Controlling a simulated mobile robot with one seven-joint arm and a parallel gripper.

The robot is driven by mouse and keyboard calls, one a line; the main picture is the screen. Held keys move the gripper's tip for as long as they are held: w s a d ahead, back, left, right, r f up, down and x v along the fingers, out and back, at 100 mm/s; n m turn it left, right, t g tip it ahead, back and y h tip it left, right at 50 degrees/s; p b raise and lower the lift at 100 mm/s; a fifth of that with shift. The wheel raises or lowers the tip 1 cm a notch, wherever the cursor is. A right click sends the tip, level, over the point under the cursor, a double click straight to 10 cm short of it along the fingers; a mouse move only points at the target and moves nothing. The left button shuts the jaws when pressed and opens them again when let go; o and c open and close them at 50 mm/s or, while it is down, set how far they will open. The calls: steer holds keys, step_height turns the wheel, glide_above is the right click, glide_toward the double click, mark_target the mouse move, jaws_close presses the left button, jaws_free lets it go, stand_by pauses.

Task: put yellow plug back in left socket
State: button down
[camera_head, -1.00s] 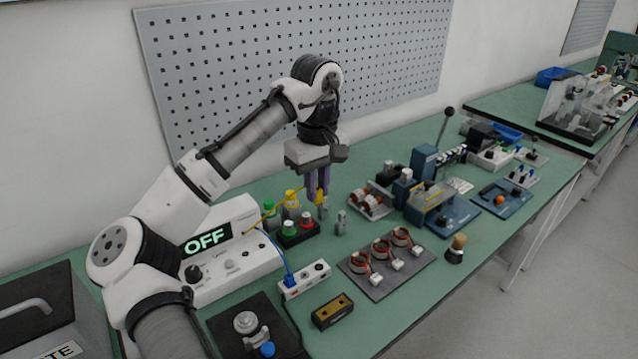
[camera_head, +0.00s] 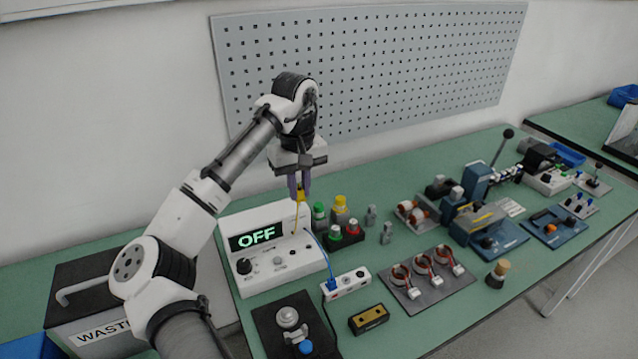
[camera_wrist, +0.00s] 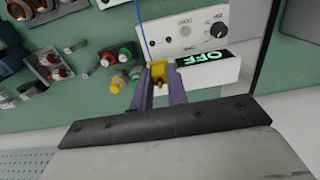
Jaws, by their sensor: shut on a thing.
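My gripper (camera_head: 299,188) is shut on the yellow plug (camera_head: 301,195) and holds it up in the air, over the right end of the white tester in the head view. In the wrist view, the plug (camera_wrist: 158,72) sits between the two purple fingers (camera_wrist: 160,88). A thin yellow cable hangs from the plug toward the tester (camera_head: 278,276), whose display reads OFF. A white socket block (camera_head: 352,281) lies on the bench right of the tester, apart from the plug. A blue plug (camera_head: 331,285) stands at its left end. Its individual sockets are too small to make out clearly.
Green and yellow capped posts (camera_head: 340,203) and a black box with green and red knobs (camera_head: 346,237) stand right of the gripper. A coil plate (camera_head: 428,288), a yellow-black block (camera_head: 369,319) and a black fixture plate (camera_head: 270,321) lie nearby. A pegboard (camera_head: 370,70) is behind.

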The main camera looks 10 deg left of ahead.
steer(key=a, duration=0.2)
steer(key=shift+w+a, duration=0.25)
steer(key=shift+a, duration=0.1)
steer(key=shift+f+b, duration=2.75)
steer(key=shift+f, duration=5.2)
steer(key=shift+f+p, duration=0.25)
steer(key=shift+p, duration=0.65)
steer(key=shift+f+p, duration=0.85)
steer(key=shift+f, duration=0.1)
steer(key=c, duration=1.3)
jaws_free()
